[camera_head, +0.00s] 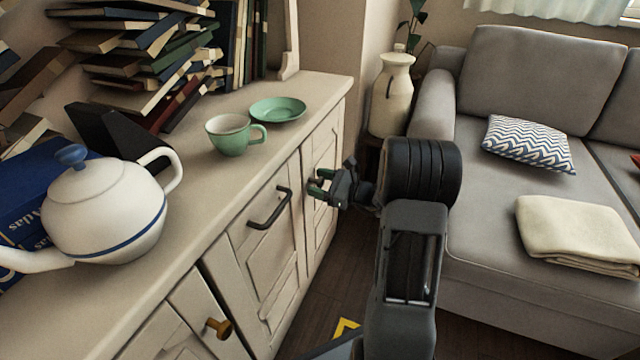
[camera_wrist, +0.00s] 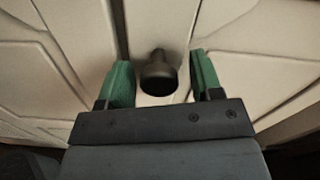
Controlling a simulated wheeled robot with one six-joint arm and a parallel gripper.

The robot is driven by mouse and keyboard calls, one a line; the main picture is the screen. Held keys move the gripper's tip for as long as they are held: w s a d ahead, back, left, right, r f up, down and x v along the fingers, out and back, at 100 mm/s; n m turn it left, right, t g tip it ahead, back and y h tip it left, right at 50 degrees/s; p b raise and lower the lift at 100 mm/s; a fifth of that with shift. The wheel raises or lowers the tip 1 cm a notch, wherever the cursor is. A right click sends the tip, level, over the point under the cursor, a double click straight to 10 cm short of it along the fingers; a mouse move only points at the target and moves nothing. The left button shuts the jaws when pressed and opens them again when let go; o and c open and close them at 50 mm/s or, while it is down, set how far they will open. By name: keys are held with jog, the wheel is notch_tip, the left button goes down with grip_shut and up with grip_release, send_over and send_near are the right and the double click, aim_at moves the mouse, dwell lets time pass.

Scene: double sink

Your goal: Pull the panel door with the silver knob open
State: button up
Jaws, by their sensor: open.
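The panel door (camera_head: 323,140) is at the far right end of the cream cabinet and looks closed. In the wrist view, a dark metallic-looking round knob (camera_wrist: 158,76) stands out from the pale panels (camera_wrist: 218,30). My gripper (camera_head: 317,183) is at that far door in the head view, where the fingers hide the knob. In the wrist view my gripper (camera_wrist: 161,72) is open, with one green finger on each side of the knob. Gaps show between the knob and both fingers.
A neighbouring door has a dark bar handle (camera_head: 270,208); a nearer one has a brass knob (camera_head: 218,328). On the countertop stand a teapot (camera_head: 105,210), green cup (camera_head: 235,134), saucer (camera_head: 278,109) and books (camera_head: 150,60). A vase (camera_head: 392,95) and grey sofa (camera_head: 480,200) are to the right.

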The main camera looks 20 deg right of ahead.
jog(key=shift+c, duration=0.2)
grip_shut()
jog(key=shift+s+d, duration=0.1)
